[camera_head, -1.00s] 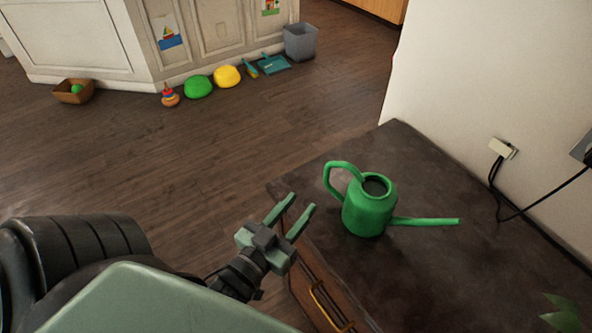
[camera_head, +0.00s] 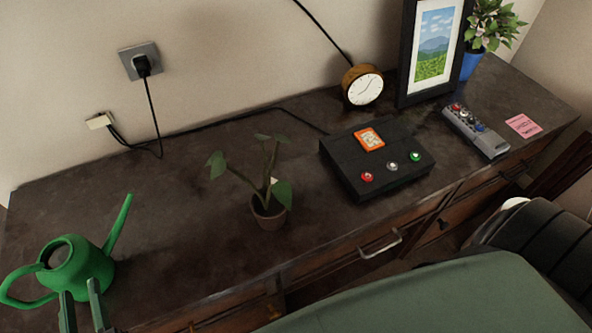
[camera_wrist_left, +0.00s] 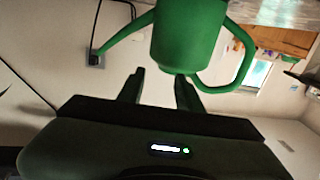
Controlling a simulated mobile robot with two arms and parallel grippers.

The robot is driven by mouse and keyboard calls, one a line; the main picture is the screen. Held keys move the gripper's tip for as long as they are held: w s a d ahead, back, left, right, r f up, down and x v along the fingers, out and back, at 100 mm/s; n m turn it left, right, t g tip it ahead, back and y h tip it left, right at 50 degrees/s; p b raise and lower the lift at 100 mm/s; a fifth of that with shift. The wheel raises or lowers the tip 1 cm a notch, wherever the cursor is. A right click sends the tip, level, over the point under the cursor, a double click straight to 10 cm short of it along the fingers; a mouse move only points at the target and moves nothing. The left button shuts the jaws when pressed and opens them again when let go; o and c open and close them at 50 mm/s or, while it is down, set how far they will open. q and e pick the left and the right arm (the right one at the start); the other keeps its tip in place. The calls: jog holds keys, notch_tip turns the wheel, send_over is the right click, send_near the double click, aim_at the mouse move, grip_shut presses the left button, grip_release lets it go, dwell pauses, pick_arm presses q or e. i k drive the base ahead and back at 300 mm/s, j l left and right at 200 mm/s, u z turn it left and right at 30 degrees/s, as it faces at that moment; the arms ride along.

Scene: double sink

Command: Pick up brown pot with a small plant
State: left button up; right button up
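The brown pot (camera_head: 268,214) with a small leafy plant (camera_head: 262,172) stands upright on the dark cabinet top, near its front edge and left of a black box. My left gripper (camera_head: 80,288) shows at the lower left, its two fingers apart, in front of the green watering can (camera_head: 78,262). In the left wrist view the open fingers (camera_wrist_left: 160,85) have the watering can (camera_wrist_left: 188,38) just beyond them; whether they touch it I cannot tell. The left gripper is well to the left of the brown pot. My right gripper is not in view.
The black box with buttons (camera_head: 378,170), a clock (camera_head: 362,86), a picture frame (camera_head: 430,50), a grey remote-like device (camera_head: 476,132) and a blue pot with a plant (camera_head: 472,62) stand to the right. A cable (camera_head: 220,122) runs along the wall. The top around the brown pot is mostly clear.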

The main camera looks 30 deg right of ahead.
aim_at(269, 205)
jog(key=z, duration=0.7)
jog(key=i+j, duration=0.05)
